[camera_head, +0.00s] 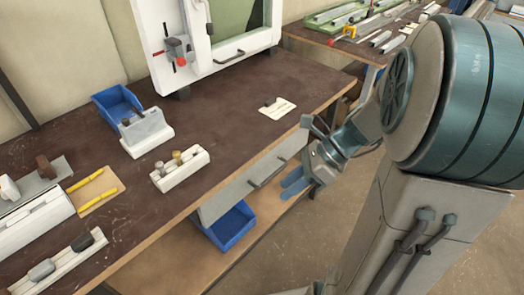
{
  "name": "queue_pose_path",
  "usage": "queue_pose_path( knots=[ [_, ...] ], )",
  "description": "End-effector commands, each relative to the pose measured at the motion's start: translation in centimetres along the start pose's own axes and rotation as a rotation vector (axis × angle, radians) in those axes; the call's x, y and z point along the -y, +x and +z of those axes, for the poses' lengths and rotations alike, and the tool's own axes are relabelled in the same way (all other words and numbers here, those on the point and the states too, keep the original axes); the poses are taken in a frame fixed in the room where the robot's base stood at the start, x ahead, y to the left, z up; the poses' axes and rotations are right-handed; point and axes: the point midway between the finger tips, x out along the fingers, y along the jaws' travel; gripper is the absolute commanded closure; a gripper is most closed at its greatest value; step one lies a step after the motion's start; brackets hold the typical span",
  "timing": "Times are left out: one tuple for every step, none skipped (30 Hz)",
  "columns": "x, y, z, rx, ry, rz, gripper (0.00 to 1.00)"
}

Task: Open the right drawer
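A grey drawer front (228,193) with a dark bar handle (267,175) sits under the front edge of the brown workbench (225,120). It looks shut, with no gap that I can make out.
A blue bin (231,226) stands on the lower shelf (185,258) below the drawer. Floor is open in front.

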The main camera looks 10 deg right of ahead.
Motion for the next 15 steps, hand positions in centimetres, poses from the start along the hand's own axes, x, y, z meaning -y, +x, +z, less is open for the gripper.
queue_pose_path(
  knots=[
    [2.1,1.5,-2.1,0.088,0.186,0.009,0.68],
    [3.1,1.8,-2.7,0.143,0.297,0.015,0.68],
    [4.5,2.1,-3.5,0.218,0.444,0.027,0.68],
    [5.5,2.2,-4.2,0.273,0.550,0.040,0.68],
    [6.6,2.3,-4.9,0.327,0.652,0.054,0.68],
    [8.0,2.3,-5.9,0.399,0.780,0.074,0.68],
    [8.9,2.3,-6.6,0.450,0.870,0.092,0.68],
    [9.8,2.2,-7.4,0.499,0.953,0.110,0.68],
    [11.0,2.1,-8.3,0.560,1.053,0.134,0.68],
    [11.7,2.0,-9.1,0.603,1.120,0.154,0.68],
    [12.4,1.9,-9.7,0.641,1.179,0.171,0.68],
    [13.2,1.7,-10.5,0.687,1.247,0.194,0.68],
    [13.7,1.6,-11.0,0.716,1.291,0.209,0.68],
    [14.1,1.5,-11.4,0.743,1.327,0.223,0.68],
    [14.5,1.4,-11.9,0.770,1.367,0.240,0.68]
  ],
)
